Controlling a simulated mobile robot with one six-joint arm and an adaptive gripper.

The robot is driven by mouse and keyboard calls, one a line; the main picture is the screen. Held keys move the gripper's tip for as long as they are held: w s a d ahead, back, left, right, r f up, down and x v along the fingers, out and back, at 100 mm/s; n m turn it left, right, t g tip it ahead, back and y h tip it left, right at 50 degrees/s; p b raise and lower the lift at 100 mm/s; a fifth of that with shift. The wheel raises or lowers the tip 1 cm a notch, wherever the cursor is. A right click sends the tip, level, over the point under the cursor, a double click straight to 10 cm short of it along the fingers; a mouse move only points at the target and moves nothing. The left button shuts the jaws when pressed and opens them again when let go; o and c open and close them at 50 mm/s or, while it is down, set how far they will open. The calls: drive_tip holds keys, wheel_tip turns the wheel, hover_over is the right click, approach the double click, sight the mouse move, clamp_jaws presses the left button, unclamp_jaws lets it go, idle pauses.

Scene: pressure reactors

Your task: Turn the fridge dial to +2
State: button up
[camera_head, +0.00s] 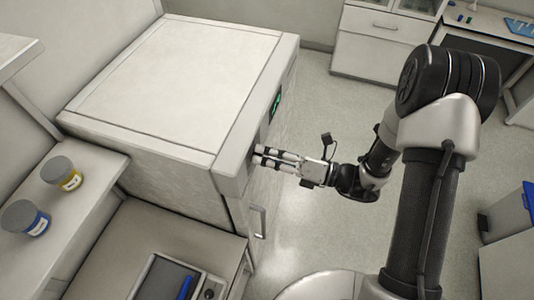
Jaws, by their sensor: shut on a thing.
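The fridge (185,85) is a white box with a flat top, seen from above in the head view. A small green display (276,104) is on its front face, which I see at a steep angle. My gripper (260,155) reaches in from the right, with its fingertips at the fridge's front face, below and left of the display in the picture. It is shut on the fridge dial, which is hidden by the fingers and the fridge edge. I cannot read the dial's setting or the display's value.
A dark-screened device (165,278) lies at the bottom. A vertical handle (259,221) sits below my gripper. A blue-lidded bin (512,215) stands right. Open floor lies beyond my arm.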

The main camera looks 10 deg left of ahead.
drive_tip(key=o, duration=1.1)
drive_tip(key=shift+d, duration=0.15)
drive_tip(key=d, duration=0.8)
drive_tip(key=s+d, duration=0.1)
drive_tip(key=d, duration=0.2)
drive_tip(key=shift+d, duration=0.4)
